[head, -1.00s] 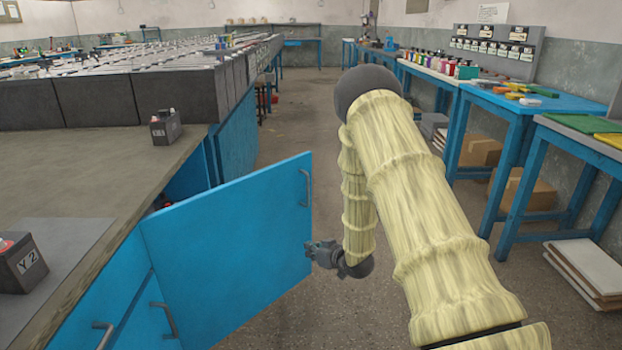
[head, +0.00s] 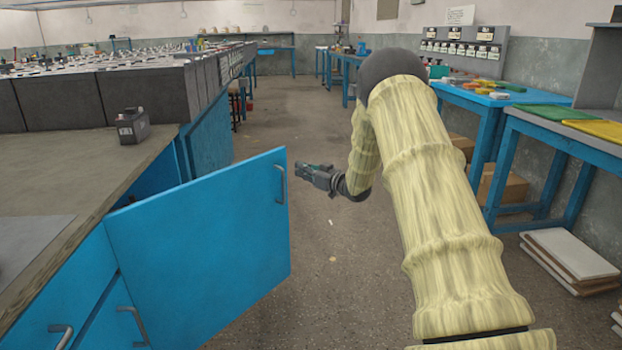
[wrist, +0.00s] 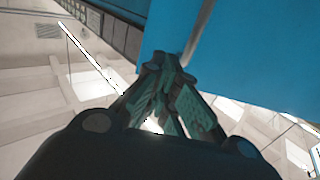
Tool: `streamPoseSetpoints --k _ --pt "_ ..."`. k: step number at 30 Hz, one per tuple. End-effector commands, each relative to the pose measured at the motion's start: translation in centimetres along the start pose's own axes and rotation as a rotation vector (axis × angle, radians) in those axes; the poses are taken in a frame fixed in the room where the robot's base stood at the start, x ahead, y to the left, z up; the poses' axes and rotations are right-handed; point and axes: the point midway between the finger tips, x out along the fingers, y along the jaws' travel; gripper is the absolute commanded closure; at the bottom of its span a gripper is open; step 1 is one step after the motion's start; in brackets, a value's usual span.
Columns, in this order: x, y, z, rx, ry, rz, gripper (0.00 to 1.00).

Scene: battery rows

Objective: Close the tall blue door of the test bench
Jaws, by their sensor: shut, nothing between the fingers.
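The tall blue door (head: 205,245) of the test bench stands open, swung out from the bench front, with a grey bar handle (head: 280,184) near its free upper edge. My gripper (head: 299,169) is just right of the door's free edge, near handle height, pointing left. Its fingers are shut and empty.
The bench top (head: 75,170) carries a small dark battery (head: 132,126). Other blue fronts with grey handles (head: 135,325) lie left of the door. Blue tables (head: 490,125) line the right wall, with white boards (head: 570,258) on the floor.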

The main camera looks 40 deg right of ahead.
Motion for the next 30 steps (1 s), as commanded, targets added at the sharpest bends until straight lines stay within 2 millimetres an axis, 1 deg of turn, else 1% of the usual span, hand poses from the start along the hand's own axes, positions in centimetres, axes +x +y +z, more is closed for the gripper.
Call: streamPoseSetpoints --k 1,6,13,19,30 --pt "0.9 -0.1 0.4 -0.002 0.000 -0.001 1.00" --pt "3.7 -0.1 0.3 -0.001 0.001 0.000 1.00" --pt "6.3 0.0 0.3 0.000 0.000 0.000 1.00" --pt "7.2 0.0 0.1 0.000 -0.001 0.001 1.00" --pt "7.2 0.0 0.0 0.001 0.000 0.000 1.00"
